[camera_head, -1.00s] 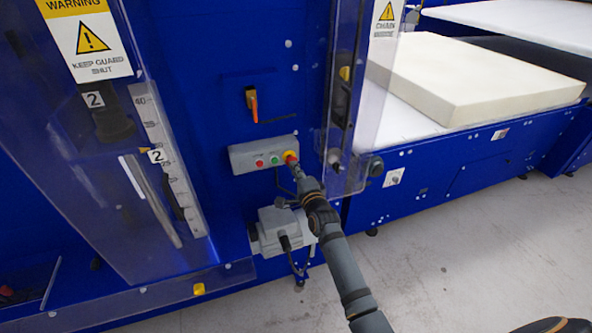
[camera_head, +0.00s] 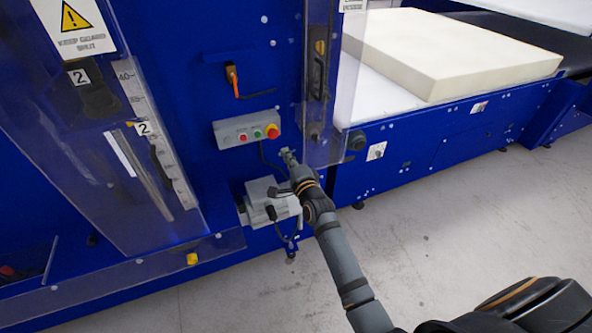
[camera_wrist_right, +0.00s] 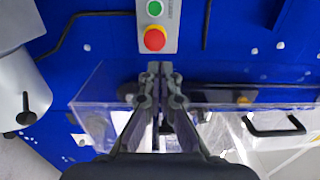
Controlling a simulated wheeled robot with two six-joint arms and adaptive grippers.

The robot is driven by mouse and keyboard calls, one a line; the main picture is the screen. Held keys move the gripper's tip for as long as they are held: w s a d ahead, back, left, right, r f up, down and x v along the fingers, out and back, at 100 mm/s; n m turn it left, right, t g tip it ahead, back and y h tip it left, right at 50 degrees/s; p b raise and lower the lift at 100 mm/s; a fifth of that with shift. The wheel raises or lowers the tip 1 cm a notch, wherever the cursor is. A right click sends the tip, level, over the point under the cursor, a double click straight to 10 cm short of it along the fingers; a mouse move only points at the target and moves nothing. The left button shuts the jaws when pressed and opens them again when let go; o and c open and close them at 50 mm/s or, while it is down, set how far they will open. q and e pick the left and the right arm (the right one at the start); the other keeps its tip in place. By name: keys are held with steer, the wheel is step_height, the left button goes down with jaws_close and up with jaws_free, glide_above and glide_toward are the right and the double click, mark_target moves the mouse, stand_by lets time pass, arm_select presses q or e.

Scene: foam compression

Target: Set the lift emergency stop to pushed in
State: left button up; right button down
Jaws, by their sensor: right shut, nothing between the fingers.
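The lift emergency stop is a red mushroom button (camera_head: 272,131) on a yellow base, at the right end of a grey control box (camera_head: 236,132) on the blue machine. It also shows in the right wrist view (camera_wrist_right: 155,39), just beyond the fingertips. The frames do not clearly show how deep the button sits. My right gripper (camera_head: 287,154) is shut and empty, a little below and right of the button in the head view and apart from it. Its closed fingertips show in the right wrist view (camera_wrist_right: 160,68). My left gripper is not in view.
A clear guard panel (camera_head: 332,100) stands just right of the control box. A grey motor housing (camera_head: 268,203) sits below it. An orange-handled switch (camera_head: 233,78) is above. A foam block (camera_head: 450,55) lies on the white bed at right. The floor in front is open.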

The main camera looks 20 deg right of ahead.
steer(key=s+d+f+n+g, duration=0.1)
steer(key=s+f+n+g, duration=0.2)
steer(key=s+f, duration=0.75)
steer(key=s+d+f+n+g, duration=0.1)
steer(key=s+f+n+g, duration=0.3)
steer(key=f, duration=1.3)
steer(key=s+d+f+n+g, duration=0.1)
steer(key=s+f+n+g, duration=0.2)
steer(key=s+f, duration=0.75)
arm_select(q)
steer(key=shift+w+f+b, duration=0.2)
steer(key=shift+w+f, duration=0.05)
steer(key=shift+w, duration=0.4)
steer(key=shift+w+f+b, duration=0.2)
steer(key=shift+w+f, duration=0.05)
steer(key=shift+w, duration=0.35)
arm_select(e)
steer(key=s+d+f+n+g, duration=0.2)
steer(key=s+f, duration=0.4)
steer(key=s, duration=0.3)
steer(key=s+d+f+n+g+h, duration=0.1)
steer(key=s+f+n+g, duration=0.1)
steer(key=s+f, duration=0.4)
steer(key=s+d+f+n+g, duration=0.2)
steer(key=s+f, duration=0.4)
steer(key=s, duration=0.7)
steer(key=shift+s+d+f+n+g, duration=0.15)
steer(key=shift+d+f+n+g, duration=0.25)
steer(key=shift+n, duration=0.6)
